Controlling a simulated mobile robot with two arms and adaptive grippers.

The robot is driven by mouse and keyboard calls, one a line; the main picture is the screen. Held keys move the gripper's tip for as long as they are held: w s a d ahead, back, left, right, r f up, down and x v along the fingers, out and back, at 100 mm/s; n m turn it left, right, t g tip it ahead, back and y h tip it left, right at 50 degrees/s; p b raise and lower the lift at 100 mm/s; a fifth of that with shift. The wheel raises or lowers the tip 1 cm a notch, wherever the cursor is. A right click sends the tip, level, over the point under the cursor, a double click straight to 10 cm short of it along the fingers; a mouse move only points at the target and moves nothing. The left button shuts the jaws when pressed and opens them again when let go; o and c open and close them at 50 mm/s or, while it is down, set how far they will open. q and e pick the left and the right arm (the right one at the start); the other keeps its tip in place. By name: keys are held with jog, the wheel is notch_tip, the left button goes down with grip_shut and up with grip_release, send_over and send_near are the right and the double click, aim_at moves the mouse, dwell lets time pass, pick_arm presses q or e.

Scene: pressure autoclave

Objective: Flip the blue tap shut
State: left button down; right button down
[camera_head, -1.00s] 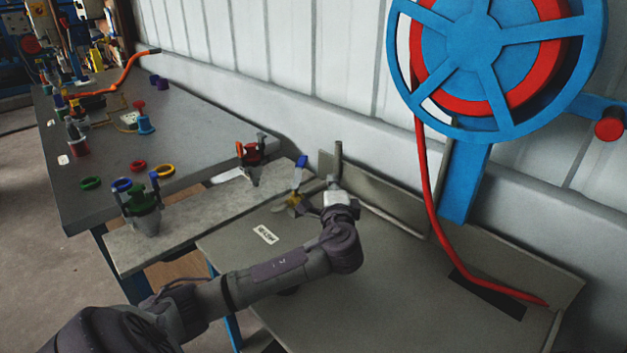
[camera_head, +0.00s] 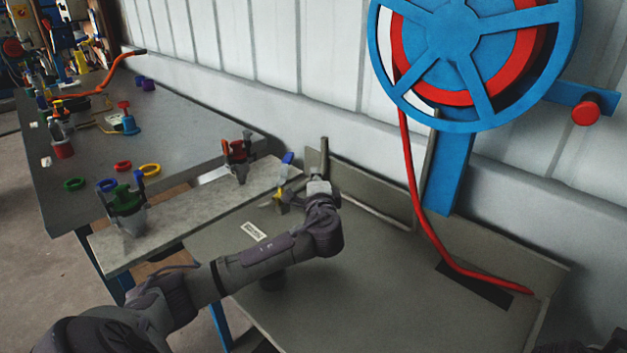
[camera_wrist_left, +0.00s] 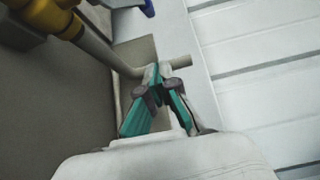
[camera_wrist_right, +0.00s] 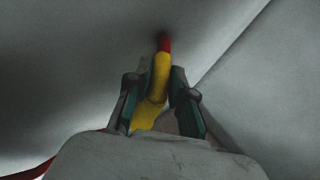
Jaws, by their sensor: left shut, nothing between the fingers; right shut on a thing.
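The blue tap (camera_head: 287,160) is a blue lever over a yellow valve body, at the back left of the grey bench by the wall. In the left wrist view the yellow valve body (camera_wrist_left: 62,22) is at the top left, with only an end of the blue lever (camera_wrist_left: 147,8) showing. My left gripper (camera_wrist_left: 157,70) is shut and empty, to the right of the tap by a grey pipe, apart from the lever. My right gripper (camera_wrist_right: 158,88) is shut on a yellow piece (camera_wrist_right: 158,80) with a red tip; its far surroundings are plain grey.
A blue hose reel (camera_head: 470,60) with a red hose (camera_head: 412,170) stands at the right. A grey upright pipe (camera_head: 324,157) is close to my left gripper. A ledge (camera_head: 185,215) with green and red clamps is left. The front of the grey bench (camera_head: 370,290) is clear.

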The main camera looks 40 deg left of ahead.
aim_at(289, 158)
pick_arm(q)
jog(key=a, duration=0.2)
jog(key=w+a, duration=0.1)
jog(key=a, duration=0.1)
jog(key=w+a, duration=0.1)
jog(key=a, duration=0.2)
jog(key=shift+w, duration=0.1)
jog(key=shift+a+p, duration=0.2)
jog(key=shift+p, duration=0.1)
jog(key=shift+a+n+g+y, duration=0.4)
jog(key=shift+n+g+y, duration=0.2)
jog(key=shift+n+g, duration=0.1)
jog(key=shift+s+a+n+g+y+b, duration=0.2)
jog(key=shift+a+n+g+y+b, duration=0.2)
jog(key=shift+n+g+y, duration=0.4)
jog(key=shift+s+a+n+g+y+b, duration=0.25)
jog(key=shift+a+n+g+y, duration=0.2)
jog(key=shift+g, duration=0.65)
jog(key=shift+a+n+g, duration=0.1)
jog(key=shift+n+g, duration=0.15)
jog(key=shift+g, duration=0.05)
jog(key=shift+s+a, duration=0.3)
jog(key=shift+a, duration=0.1)
